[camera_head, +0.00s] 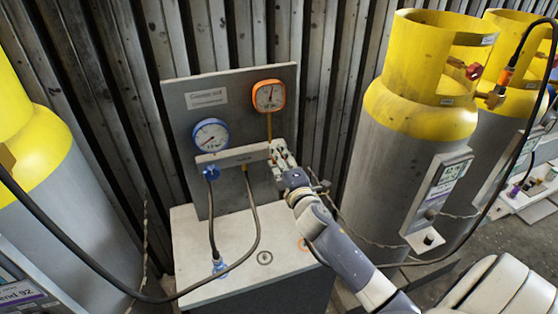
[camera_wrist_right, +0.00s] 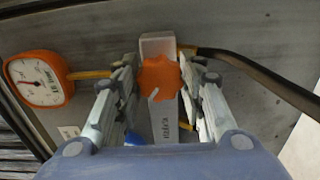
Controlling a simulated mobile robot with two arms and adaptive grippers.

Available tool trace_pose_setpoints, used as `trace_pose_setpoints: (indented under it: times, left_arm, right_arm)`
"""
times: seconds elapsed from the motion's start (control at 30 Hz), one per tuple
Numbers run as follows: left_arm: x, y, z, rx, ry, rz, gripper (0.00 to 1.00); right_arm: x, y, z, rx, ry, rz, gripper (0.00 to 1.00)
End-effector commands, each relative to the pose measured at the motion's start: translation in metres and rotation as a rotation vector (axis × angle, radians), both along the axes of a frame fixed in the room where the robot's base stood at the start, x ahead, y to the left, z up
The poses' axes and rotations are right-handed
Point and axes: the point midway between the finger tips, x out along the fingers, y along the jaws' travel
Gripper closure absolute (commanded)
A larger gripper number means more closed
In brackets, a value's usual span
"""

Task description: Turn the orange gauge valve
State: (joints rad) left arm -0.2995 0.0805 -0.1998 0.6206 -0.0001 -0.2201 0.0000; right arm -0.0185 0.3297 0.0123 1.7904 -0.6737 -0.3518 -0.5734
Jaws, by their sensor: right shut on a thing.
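The orange gauge valve is a lobed orange knob (camera_wrist_right: 158,78) on the end of a grey manifold bar (camera_wrist_right: 160,45) in the wrist view. My right gripper (camera_wrist_right: 165,88) has its fingers on both sides of the knob and is shut on it. In the head view my right gripper (camera_head: 281,155) is at the right end of the manifold (camera_head: 238,156) and hides the knob. The orange gauge (camera_head: 269,96) is above it on the grey panel, and also shows in the wrist view (camera_wrist_right: 38,78). My left gripper is not in view.
A blue gauge (camera_head: 211,135) and a blue knob (camera_head: 211,173) are to the left. Hoses hang below the manifold to the grey box top (camera_head: 187,240). Yellow-topped cylinders (camera_head: 408,75) stand to the right, another (camera_head: 35,140) to the left. A black hose (camera_head: 75,262) crosses the lower left.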

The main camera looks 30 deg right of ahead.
Motion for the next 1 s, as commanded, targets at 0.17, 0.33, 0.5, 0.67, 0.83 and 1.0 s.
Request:
trace_pose_setpoints:
  times: [0.17,0.33,0.5,0.67,0.83,1.0]
  left_arm:
    - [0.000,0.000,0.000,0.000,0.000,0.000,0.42]
    - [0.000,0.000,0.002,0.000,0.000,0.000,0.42]
    - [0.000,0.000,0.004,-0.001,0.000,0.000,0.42]
    - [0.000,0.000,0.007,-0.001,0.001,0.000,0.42]
    - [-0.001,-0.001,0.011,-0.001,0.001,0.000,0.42]
    - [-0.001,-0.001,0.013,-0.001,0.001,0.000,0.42]
  right_arm:
    - [0.000,0.000,0.000,0.168,-0.039,-0.001,0.87]
    - [0.000,0.000,0.001,0.325,-0.077,-0.001,0.87]
    - [0.000,0.000,0.001,0.482,-0.115,-0.002,0.87]
    - [0.000,0.000,0.002,0.622,-0.148,-0.002,0.87]
    - [0.000,-0.001,0.002,0.751,-0.179,-0.002,0.87]
    - [0.000,-0.001,0.002,0.848,-0.203,-0.002,0.87]
